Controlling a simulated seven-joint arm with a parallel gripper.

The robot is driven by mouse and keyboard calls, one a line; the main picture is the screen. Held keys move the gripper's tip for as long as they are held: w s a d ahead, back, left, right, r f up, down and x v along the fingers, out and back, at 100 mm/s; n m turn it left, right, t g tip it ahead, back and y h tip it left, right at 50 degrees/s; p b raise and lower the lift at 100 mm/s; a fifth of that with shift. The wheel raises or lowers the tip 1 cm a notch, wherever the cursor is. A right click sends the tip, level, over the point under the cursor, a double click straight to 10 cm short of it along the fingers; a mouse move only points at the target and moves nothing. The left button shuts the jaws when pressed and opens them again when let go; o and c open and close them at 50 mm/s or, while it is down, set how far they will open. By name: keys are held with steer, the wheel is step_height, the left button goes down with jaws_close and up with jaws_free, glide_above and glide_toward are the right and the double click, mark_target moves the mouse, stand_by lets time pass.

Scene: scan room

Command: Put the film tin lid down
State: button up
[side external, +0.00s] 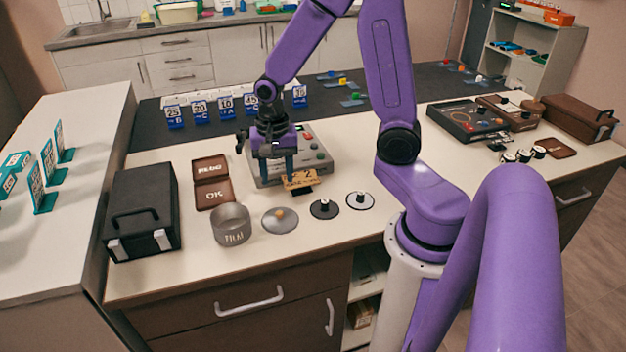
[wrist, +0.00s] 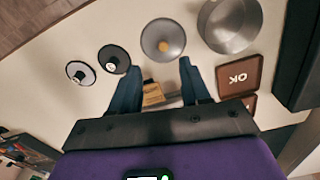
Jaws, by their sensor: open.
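The film tin lid (side external: 280,220) is a flat grey disc with an orange-brown knob. It lies on the white counter just right of the open round film tin (side external: 231,225), apart from it. In the wrist view the lid (wrist: 163,40) lies ahead of my fingertips, with the tin (wrist: 230,27) to its right. My gripper (side external: 280,172) is over the counter behind the lid, near the grey device. It also shows in the wrist view (wrist: 157,75), with its fingers apart and no lid between them.
A small tan numbered sign (side external: 299,180) stands by my fingers, in front of the grey device (side external: 318,160). Brown trays (side external: 214,193) and a black case (side external: 141,212) are at left.

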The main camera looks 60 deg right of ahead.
steer(key=s+a+r+n, duration=0.3)
steer(key=s+a+n, duration=0.1)
steer(key=s+n, duration=0.5)
steer(key=s+a+r+n, duration=0.4)
steer(key=s+n, duration=0.5)
steer(key=n, duration=0.5)
steer(key=shift+s+a+r+n, duration=0.15)
steer(key=shift+a+r+n, duration=0.15)
steer(key=shift+a, duration=0.1)
